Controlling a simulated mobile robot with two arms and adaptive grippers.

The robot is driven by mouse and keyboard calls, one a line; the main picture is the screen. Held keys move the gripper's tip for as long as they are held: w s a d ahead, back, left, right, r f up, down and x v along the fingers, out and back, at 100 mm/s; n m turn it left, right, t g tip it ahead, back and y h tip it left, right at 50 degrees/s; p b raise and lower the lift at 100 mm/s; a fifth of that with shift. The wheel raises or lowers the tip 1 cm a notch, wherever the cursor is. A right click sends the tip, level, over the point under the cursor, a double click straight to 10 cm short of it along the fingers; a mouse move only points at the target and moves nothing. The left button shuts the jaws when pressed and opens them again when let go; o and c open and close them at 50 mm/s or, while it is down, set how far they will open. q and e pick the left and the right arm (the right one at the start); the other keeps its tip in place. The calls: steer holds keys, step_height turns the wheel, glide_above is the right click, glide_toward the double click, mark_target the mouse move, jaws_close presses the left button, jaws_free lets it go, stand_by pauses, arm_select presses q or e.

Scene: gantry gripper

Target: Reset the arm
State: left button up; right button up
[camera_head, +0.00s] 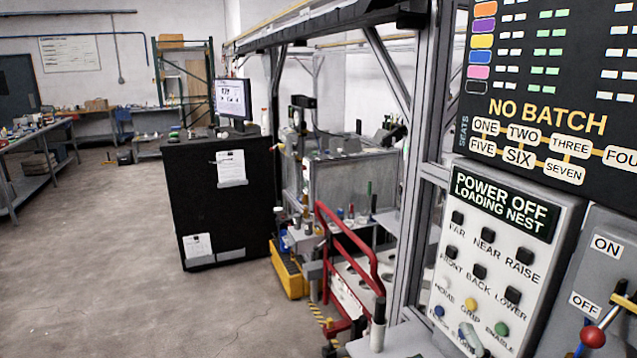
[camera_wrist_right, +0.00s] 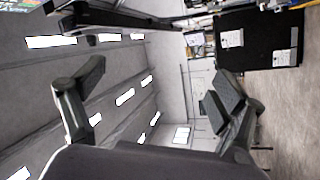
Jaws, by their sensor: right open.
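A white control panel (camera_head: 497,270) fills the lower right of the head view. Its dark display (camera_head: 505,203) reads "POWER OFF LOADING NEST". It carries dark buttons labelled FAR, NEAR, RAISE, FRONT, BACK and LOWER, a pale HOME button (camera_head: 445,284), a yellow GRIP button (camera_head: 470,304) and a green ENABLE button (camera_head: 501,329). A silver switch (camera_head: 470,338) sits below them. To its right is a grey ON/OFF box (camera_head: 590,262) with a red-knobbed lever (camera_head: 592,337) low by OFF. My right gripper (camera_wrist_right: 153,95) is open and empty in the wrist view. My left gripper is not in view.
A black board (camera_head: 548,110) reading "NO BATCH" hangs above the panel. A grey metal post (camera_head: 412,180) stands left of it. A red rail (camera_head: 345,240), a yellow bin (camera_head: 288,270) and a black cabinet (camera_head: 220,195) stand farther back. Floor at left is clear.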

steer(key=s+d+f+m+g+h, duration=0.3)
steer(key=d+f+m+g+h, duration=0.3)
steer(key=f, duration=0.3)
steer(key=s+a+f+m+g+y, duration=0.25)
steer(key=s+f+g, duration=0.35)
steer(key=s+f, duration=0.3)
steer(key=s+a+f+m+g+y, duration=0.25)
steer(key=s+f+g, duration=0.35)
steer(key=s, duration=0.4)
step_height(320, 180, down, 32)
steer(key=s+b, duration=0.1)
steer(key=b, duration=0.5)
steer(key=s+d+f+g+b, duration=0.1)
steer(key=s+f+b, duration=0.1)
steer(key=s+f, duration=0.6)
steer(key=s+d+f+b, duration=0.2)
steer(key=s+f, duration=0.7)
steer(key=f, duration=0.5)
steer(key=shift+s+f+g+h+b, duration=0.15)
steer(key=shift+f+g+h+b, duration=0.05)
steer(key=shift+g+h+b, duration=0.25)
